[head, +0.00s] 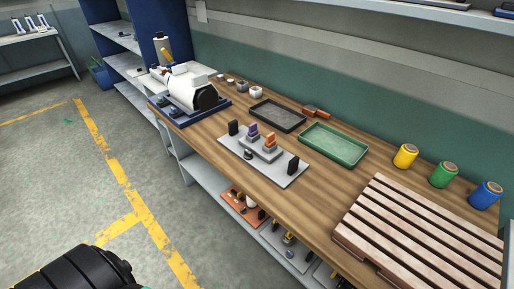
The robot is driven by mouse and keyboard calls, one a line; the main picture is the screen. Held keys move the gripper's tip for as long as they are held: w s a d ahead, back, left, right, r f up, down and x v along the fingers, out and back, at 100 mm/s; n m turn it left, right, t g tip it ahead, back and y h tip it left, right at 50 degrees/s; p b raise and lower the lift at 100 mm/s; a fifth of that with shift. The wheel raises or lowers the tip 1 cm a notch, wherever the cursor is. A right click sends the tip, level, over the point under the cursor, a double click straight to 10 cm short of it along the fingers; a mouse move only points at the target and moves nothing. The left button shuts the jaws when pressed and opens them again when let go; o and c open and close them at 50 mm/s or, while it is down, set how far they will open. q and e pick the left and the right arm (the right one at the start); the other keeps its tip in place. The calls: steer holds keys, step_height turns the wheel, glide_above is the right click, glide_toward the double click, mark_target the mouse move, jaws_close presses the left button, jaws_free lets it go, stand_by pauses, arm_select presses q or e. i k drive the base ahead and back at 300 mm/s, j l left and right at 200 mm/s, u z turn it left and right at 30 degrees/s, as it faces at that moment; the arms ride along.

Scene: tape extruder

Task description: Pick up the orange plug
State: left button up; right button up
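The orange plug (269,141) stands upright on a small grey stepped block (259,150) on a light grey plate on the workbench. A purple plug (253,131) stands beside it to the left on the same block. Black upright blocks (233,128) and (293,165) stand at the two ends of the plate. A black part of my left arm shows at the bottom left, far from the plug. Neither gripper's fingers are in view.
A dark tray (279,126) and a green tray (345,159) lie behind the plate. A white machine (185,85) stands at the far left end. A wooden slatted pallet (420,240) and coloured spools (443,175) occupy the right. A lower shelf holds tools.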

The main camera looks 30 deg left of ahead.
mark_target(271, 141)
steer(key=i+j+z, duration=0.15)
steer(key=j, duration=0.3)
steer(key=i+j+z, duration=0.15)
steer(key=j, duration=0.35)
steer(key=j+z, duration=0.1)
steer(key=j, duration=0.35)
steer(key=i+j+z, duration=0.15)
steer(key=j, duration=0.35)
